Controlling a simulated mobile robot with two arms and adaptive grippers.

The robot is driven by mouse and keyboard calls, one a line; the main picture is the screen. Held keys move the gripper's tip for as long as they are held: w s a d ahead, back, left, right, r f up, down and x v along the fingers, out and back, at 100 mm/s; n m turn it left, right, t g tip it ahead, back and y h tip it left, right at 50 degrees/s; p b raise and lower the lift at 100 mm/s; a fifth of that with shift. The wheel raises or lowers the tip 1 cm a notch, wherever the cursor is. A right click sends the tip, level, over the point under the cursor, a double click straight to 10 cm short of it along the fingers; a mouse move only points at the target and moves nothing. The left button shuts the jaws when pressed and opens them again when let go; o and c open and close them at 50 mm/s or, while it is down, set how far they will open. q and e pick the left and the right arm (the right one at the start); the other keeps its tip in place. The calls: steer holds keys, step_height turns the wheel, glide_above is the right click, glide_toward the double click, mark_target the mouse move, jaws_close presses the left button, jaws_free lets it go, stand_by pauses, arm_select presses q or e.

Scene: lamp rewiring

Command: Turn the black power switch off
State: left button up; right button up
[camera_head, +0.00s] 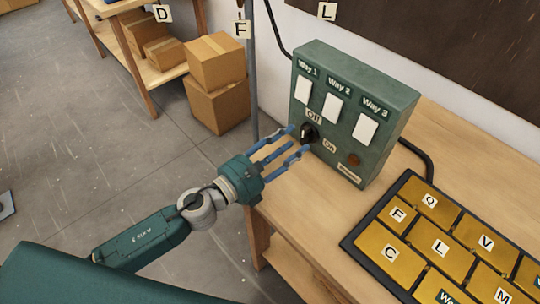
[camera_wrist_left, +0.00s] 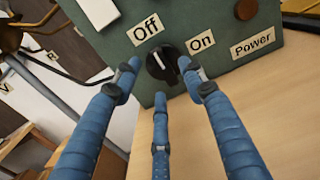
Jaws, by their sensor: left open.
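The black power switch (camera_head: 307,133) is a round knob low on the front of the green box (camera_head: 338,117), between the "Off" label (camera_head: 313,117) and the "On" label (camera_head: 330,146). In the left wrist view the switch (camera_wrist_left: 162,64) has a raised grip with a pale mark; I cannot tell for certain which label it points to. My left gripper (camera_head: 293,143) is open, its blue fingers reaching towards the switch. In the wrist view two fingertips lie either side of the switch and a third is below it; contact is unclear. My right gripper is not in view.
The box stands on a wooden table (camera_head: 290,205) and carries several white panels and a round brown lamp (camera_head: 354,159) by the "Power" label (camera_wrist_left: 253,45). A black-framed tray (camera_head: 350,243) of gold lettered tiles lies at right. Cardboard boxes (camera_head: 217,105) are stacked behind.

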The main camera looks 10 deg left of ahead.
arm_select(q)
steer(key=v, duration=0.9)
steer(key=shift+s, duration=0.1)
stand_by(0.3)
